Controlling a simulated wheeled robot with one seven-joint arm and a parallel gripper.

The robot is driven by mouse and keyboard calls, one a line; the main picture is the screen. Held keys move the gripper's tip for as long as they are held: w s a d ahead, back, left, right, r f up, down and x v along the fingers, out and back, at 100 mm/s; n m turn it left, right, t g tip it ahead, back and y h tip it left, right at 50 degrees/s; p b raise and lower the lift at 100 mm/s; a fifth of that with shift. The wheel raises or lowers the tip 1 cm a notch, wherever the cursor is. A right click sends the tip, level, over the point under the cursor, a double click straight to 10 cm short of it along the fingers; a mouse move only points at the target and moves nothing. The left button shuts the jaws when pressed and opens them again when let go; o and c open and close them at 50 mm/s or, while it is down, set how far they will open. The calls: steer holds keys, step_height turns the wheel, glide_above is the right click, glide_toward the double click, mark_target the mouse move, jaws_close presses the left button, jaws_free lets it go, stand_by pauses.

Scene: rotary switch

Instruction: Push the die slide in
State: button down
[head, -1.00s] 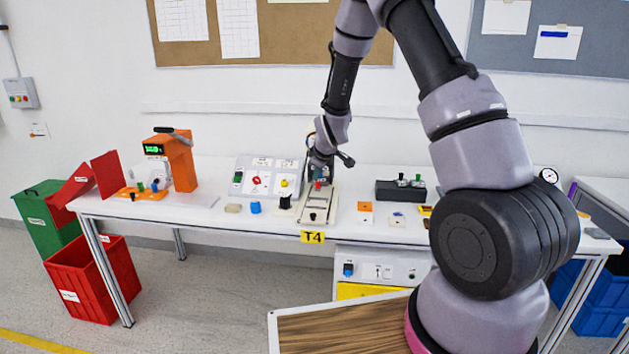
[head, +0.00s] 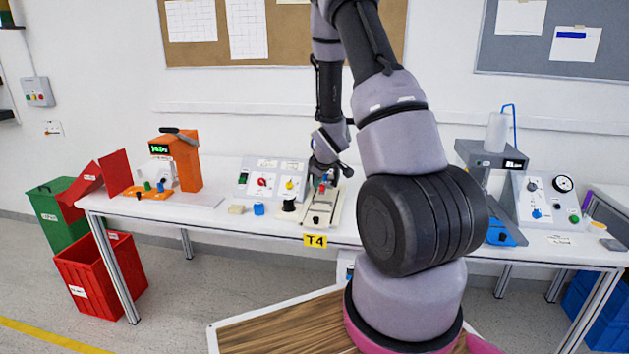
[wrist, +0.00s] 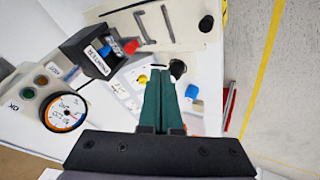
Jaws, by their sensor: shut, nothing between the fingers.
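The cream die fixture (head: 322,206) stands near the front edge of the table, above the T4 label. Its slide has a black knob (head: 316,220) at the front end. In the wrist view the cream plate (wrist: 180,30) shows dark slot lines and the black knob (wrist: 206,23). A black labelled block (wrist: 92,52) with blue and red parts stands at the plate's other end. My gripper (wrist: 161,74) is shut and empty, its green fingers apart from the knob in the picture. In the head view my wrist is over the fixture's rear; the fingertips are hard to make out.
A control panel (head: 272,178) stands behind left of the fixture. A blue knob piece (head: 258,209), a beige block (head: 236,210) and a black spool (head: 289,205) lie left of it. An orange device (head: 178,160) is farther left. My arm hides the table right of the fixture.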

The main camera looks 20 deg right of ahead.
steer(key=w+d+f, duration=0.1)
steer(key=w, duration=0.1)
steer(key=w+d+f, duration=0.1)
steer(key=w+f, duration=0.1)
steer(key=w+d+f, duration=0.1)
steer(key=w+f, duration=0.1)
steer(key=shift+d+f, duration=0.1)
steer(key=shift+f, duration=0.1)
steer(key=shift+w+d, duration=0.3)
steer(key=shift+d, duration=0.05)
